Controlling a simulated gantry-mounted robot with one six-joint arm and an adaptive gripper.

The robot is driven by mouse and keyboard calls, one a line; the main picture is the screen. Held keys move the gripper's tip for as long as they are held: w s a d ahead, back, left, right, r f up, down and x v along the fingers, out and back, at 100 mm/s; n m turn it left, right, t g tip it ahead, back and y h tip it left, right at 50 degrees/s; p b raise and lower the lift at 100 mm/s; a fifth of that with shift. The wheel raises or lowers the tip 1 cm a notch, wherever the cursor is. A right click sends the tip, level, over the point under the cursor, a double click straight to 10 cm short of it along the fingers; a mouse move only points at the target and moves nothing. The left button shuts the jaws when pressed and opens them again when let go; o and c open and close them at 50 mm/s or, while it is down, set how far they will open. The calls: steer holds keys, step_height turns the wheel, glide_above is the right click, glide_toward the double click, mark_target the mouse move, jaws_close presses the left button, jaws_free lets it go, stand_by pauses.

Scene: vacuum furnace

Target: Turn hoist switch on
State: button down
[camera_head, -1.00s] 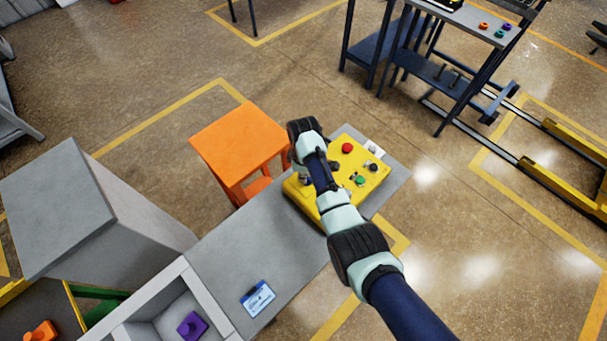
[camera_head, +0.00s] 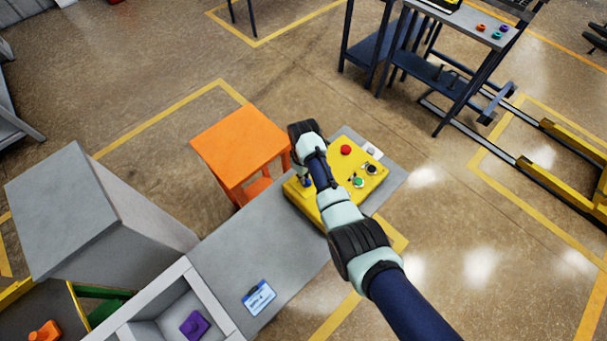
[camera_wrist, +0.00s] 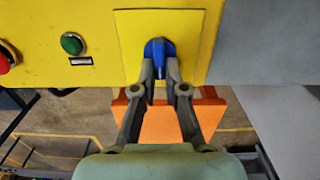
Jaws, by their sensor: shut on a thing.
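The yellow control box (camera_head: 331,211) sits on the grey table in the head view, partly hidden by my arm. In the wrist view its yellow face (camera_wrist: 101,23) fills the upper left and middle. A blue rotary switch (camera_wrist: 159,50) is mounted on a square plate there. My gripper (camera_wrist: 160,74) is shut on the blue switch's handle, one finger on each side. The switch handle appears upright in the wrist view. A green button (camera_wrist: 72,43) and a red button (camera_wrist: 5,60) lie to its left. In the head view my gripper is mostly hidden behind my wrist.
An orange stool (camera_head: 238,146) stands beside the grey table (camera_head: 262,243). A blue-and-white card (camera_head: 259,298) lies on the table. A purple piece (camera_head: 194,324) sits in a grey bin at the lower left.

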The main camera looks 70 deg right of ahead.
steer(key=m, duration=0.4)
steer(key=m+p, duration=0.1)
steer(key=m, duration=0.1)
steer(key=shift+s+d, duration=0.2)
steer(key=shift+d, duration=0.1)
steer(key=shift+m, duration=0.3)
steer(key=c, duration=1.2)
jaws_free()
steer(key=shift+r, duration=0.1)
step_height(320, 180, up, 12)
steer(key=shift+f, duration=0.1)
